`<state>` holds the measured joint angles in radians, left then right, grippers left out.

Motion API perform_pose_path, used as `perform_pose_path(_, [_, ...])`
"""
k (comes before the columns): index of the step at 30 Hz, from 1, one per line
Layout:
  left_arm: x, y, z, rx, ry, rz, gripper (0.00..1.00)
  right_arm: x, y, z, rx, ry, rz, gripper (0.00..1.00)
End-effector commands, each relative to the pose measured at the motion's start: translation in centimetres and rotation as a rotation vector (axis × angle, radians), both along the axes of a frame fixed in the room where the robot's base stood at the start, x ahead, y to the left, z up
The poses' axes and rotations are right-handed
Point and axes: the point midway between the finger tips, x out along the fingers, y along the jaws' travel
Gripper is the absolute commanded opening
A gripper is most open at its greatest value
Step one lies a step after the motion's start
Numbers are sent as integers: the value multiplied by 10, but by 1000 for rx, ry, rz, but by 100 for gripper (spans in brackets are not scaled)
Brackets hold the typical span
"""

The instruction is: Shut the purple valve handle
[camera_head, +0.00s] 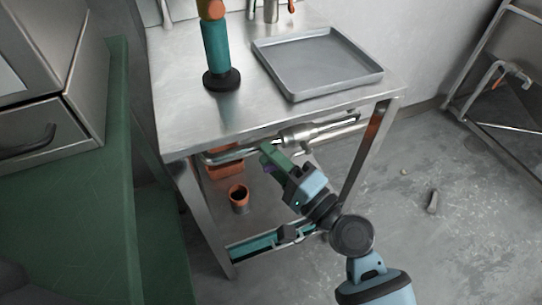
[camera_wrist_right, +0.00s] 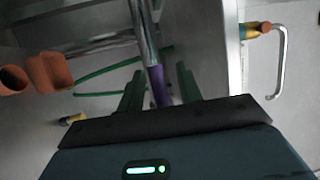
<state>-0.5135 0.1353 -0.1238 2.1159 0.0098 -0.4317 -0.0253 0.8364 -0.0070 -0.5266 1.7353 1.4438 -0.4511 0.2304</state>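The purple valve handle (camera_wrist_right: 159,88) is the coloured end of a metal lever below the steel table. In the right wrist view it lies between the two green fingers of my right gripper (camera_wrist_right: 158,75), with a narrow gap visible on each side. In the head view my right gripper (camera_head: 271,153) reaches under the table's front edge, by the pipes. Only a small purple patch (camera_head: 268,167) shows there beside the green fingers; the rest of the handle is hidden. My left gripper is not in view.
Metal pipes (camera_head: 315,132) run under the steel table (camera_head: 190,125). An orange cup (camera_head: 238,192) and an orange box (camera_head: 226,168) are on the lower level. A grey tray (camera_head: 293,94) and a teal cylinder (camera_head: 217,52) stand on top. The right floor is mostly clear.

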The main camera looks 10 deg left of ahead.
Motion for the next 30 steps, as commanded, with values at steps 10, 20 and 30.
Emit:
perform_pose_path(10, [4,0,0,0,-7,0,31,2,3,1,0,0,0,33])
perform_pose_path(20, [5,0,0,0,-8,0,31,2,3,1,0,0,0,0])
perform_pose_path(30, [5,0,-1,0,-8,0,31,2,3,1,14,9,-1,0])
